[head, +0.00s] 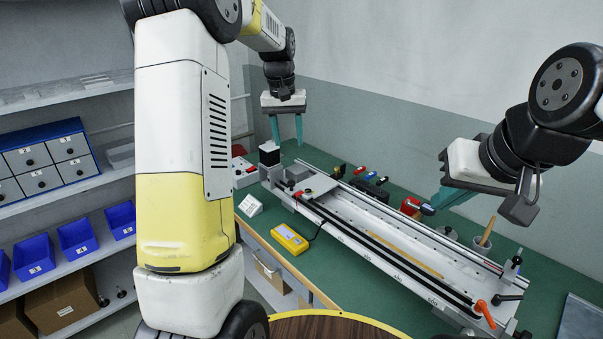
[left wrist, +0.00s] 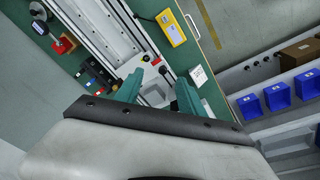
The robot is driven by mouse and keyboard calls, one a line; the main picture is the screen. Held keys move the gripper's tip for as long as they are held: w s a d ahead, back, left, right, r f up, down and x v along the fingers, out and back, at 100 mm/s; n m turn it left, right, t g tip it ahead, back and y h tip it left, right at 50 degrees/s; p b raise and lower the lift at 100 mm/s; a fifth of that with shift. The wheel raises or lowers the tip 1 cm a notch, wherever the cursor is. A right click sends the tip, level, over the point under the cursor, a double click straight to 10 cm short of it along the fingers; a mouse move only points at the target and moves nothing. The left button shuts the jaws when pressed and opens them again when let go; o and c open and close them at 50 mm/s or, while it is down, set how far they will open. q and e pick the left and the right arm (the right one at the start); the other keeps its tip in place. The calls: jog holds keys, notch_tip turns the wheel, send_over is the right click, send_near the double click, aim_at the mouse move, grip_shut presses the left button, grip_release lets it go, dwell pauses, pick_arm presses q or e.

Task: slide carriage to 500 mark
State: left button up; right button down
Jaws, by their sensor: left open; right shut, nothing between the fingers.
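The linear rail (head: 400,246) runs diagonally across the green bench, from back left to front right. The carriage, a light grey plate (head: 318,184) with a red knob (head: 297,195), sits at the rail's far left end near a black motor block (head: 269,155). Scale marks on the rail edge are too small to read. My left gripper (head: 287,140) is open, pointing down above that end, apart from the carriage. In the left wrist view the plate (left wrist: 150,80) and red knob (left wrist: 163,70) show beyond the open fingers (left wrist: 155,88). My right gripper (head: 438,203) is shut and empty above the rail's back side.
A yellow handheld device (head: 290,238) with a cable and a white card (head: 250,205) lie in front of the rail. An orange lever (head: 485,313) marks the near end. Shelves with blue bins (head: 77,237) are at left.

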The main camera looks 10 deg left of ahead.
pick_arm(q)
jog(key=g, duration=0.2)
send_over(291, 182)
jog(key=shift+n+y, duration=0.3)
notch_tip(291, 182, down, 11)
jog(key=shift+w+f, duration=0.1)
jog(key=shift+f, duration=3.85)
grip_shut()
